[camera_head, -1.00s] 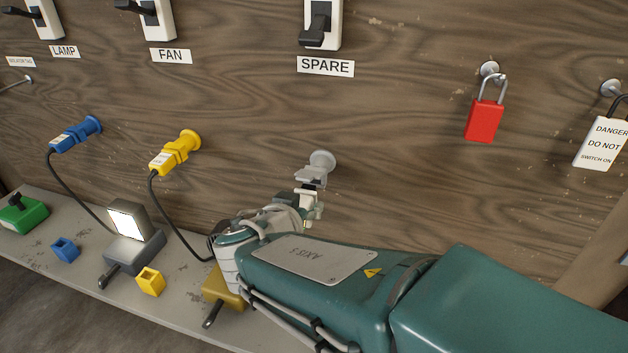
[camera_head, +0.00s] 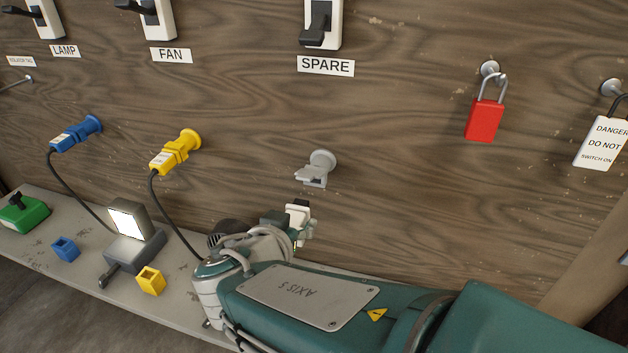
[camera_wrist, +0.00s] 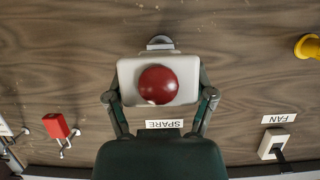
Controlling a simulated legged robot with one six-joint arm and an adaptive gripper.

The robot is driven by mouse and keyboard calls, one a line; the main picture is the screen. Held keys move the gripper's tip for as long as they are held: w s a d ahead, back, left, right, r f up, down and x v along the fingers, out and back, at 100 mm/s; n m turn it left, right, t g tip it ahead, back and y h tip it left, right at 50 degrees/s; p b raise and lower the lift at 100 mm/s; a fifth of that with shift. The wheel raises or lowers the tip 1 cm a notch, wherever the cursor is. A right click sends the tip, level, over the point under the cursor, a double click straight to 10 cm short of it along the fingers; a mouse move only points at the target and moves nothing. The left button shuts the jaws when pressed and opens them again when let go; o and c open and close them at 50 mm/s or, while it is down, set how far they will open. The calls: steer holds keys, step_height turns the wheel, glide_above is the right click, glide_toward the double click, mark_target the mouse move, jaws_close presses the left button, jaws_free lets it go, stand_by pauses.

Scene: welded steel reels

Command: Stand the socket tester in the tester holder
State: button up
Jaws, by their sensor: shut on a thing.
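The socket tester shows in the wrist view as a white block (camera_wrist: 128,76) with a red dome. My gripper (camera_wrist: 159,96) is shut on it, one finger on each side. In the head view, a small white part of the tester (camera_head: 297,211) shows at my gripper (camera_head: 300,228), below the grey SPARE socket (camera_head: 318,165) and apart from it. The socket's flap sticks out. I cannot make out the tester holder in either view; my arm hides part of the shelf.
Blue (camera_head: 76,134) and yellow (camera_head: 175,152) plugs with cables sit in the wall at left. The shelf (camera_head: 190,290) carries a lamp (camera_head: 133,240), a green box (camera_head: 22,214) and small blue (camera_head: 65,249) and yellow (camera_head: 150,281) cups. A red padlock (camera_head: 484,120) hangs at right.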

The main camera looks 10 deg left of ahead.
steer(key=shift+s, duration=0.55)
